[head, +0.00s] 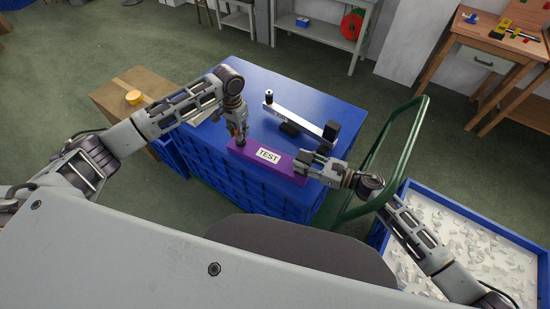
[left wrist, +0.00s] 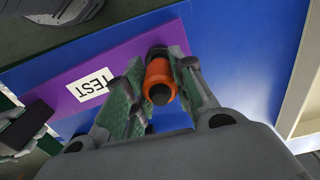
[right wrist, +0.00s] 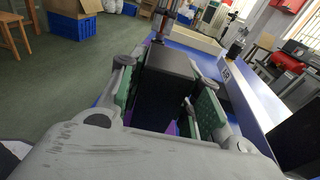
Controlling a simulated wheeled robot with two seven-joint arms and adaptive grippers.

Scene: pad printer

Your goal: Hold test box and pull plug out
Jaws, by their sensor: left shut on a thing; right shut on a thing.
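The purple test box (head: 252,155) with a white TEST label lies on a blue surface (head: 325,105); it also shows in the left wrist view (left wrist: 130,62). My left gripper (head: 240,136) is shut on the orange and black plug (left wrist: 159,82) at the box's left end. The plug's black tip meets the box; I cannot tell how deep it sits. My right gripper (head: 306,164) is at the box's right end, shut on its black block (right wrist: 168,68). Purple shows below that block in the right wrist view. The fingers hide part of this end.
A metal bar with black knobs (head: 300,120) lies just behind the test box. A green cart handle (head: 395,150) rises at the right, beside a blue bin of pale pieces (head: 470,240).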

